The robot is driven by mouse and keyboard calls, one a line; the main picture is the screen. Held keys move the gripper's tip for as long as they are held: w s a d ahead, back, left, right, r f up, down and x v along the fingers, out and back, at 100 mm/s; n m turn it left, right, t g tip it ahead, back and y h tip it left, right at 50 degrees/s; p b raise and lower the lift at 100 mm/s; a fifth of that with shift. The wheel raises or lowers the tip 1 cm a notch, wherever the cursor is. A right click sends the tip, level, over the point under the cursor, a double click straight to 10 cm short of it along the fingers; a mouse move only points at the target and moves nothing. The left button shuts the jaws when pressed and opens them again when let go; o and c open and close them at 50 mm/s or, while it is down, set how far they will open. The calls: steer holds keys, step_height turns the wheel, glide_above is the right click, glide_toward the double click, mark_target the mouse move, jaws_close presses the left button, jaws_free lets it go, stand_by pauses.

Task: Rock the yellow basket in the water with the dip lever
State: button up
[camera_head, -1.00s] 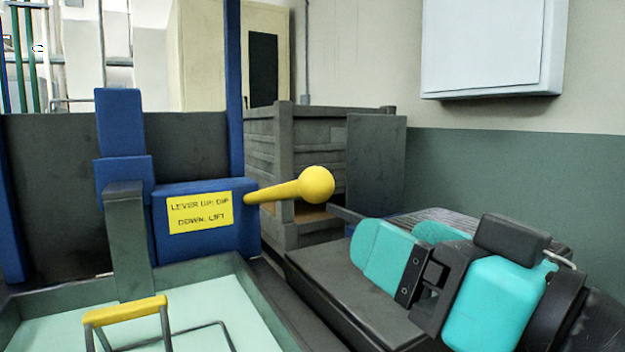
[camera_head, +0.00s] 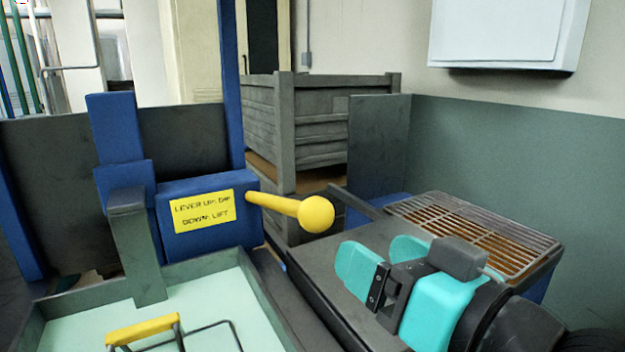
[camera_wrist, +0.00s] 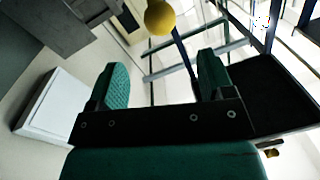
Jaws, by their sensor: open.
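The yellow dip lever (camera_head: 290,208) ends in a ball and sticks out to the right from a blue housing (camera_head: 212,222). A yellow label on the housing reads "LEVER UP: DIP, DOWN: LIFT". The basket's yellow handle (camera_head: 143,330) and some wire show over the pale water (camera_head: 75,325) in the grey tank; the rest of the basket is out of frame. My gripper (camera_head: 372,258), with teal fingers, is open and empty, to the lower right of the lever ball. In the wrist view the ball (camera_wrist: 160,17) shows beyond the gap between the fingers (camera_wrist: 165,85), apart from them.
A dark bench top with a brown grate (camera_head: 475,235) lies at the right, under and behind my gripper. A grey slatted crate (camera_head: 320,125) stands behind the lever. A white wall box (camera_head: 505,30) hangs at upper right.

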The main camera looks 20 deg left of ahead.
mark_target(327, 216)
steer(key=p+x, duration=0.3)
steer(key=p, duration=0.1)
steer(key=p+x, duration=0.7)
steer(key=p, duration=0.1)
steer(key=shift+w+a+r, duration=0.1)
steer(key=shift+a+r, duration=0.05)
steer(key=shift+r, duration=0.2)
steer(key=shift+w+a+f+p, duration=0.15)
steer(key=shift+w+a+p, duration=0.25)
steer(key=shift+p, duration=0.25)
steer(key=shift+a+f, duration=0.2)
steer(key=shift+c, duration=0.2)
